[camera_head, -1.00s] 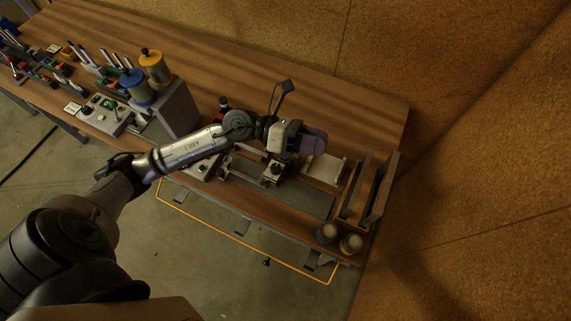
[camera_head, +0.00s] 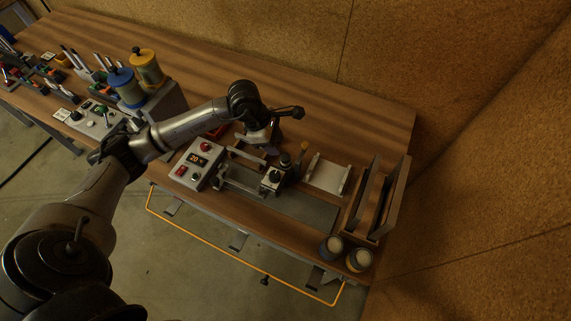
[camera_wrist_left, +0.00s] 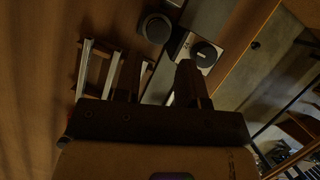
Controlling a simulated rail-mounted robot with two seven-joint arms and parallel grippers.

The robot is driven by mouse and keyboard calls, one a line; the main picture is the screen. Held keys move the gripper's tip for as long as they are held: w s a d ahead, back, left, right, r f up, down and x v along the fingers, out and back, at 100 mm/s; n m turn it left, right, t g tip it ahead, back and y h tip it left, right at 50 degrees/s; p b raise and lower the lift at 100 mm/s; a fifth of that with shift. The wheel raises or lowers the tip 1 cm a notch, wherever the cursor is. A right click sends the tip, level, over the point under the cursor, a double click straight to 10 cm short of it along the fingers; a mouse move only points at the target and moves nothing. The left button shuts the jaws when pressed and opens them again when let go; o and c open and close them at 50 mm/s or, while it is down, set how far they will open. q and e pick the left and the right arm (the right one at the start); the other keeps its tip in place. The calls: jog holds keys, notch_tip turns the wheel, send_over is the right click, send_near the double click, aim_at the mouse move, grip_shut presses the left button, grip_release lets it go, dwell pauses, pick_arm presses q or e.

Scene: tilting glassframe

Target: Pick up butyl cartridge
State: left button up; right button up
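My left gripper (camera_head: 264,142) is over the bench, beside the small press-like unit, pointing down. In the left wrist view my left gripper (camera_wrist_left: 160,80) shows two dark fingers spread apart with nothing between them. A dark, round-topped upright cylinder (camera_head: 285,160) stands just right of the gripper; it may be the butyl cartridge, but I cannot tell for sure. A dark round top (camera_wrist_left: 155,27) lies beyond the fingertips in the wrist view, apart from them. My right gripper is not in view.
A pale block with a black knob (camera_head: 272,178) stands on a grey rail. A control box (camera_head: 197,165) is to its left, a white tray (camera_head: 325,174) and wooden rack (camera_head: 388,200) to its right. Two round cups (camera_head: 331,248) stand at the front edge.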

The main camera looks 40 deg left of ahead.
aim_at(285, 157)
pick_arm(q)
jog(key=shift+x, duration=4)
jog(key=shift+c, duration=0.4)
jog(key=c, duration=0.5)
jog(key=shift+r, duration=0.1)
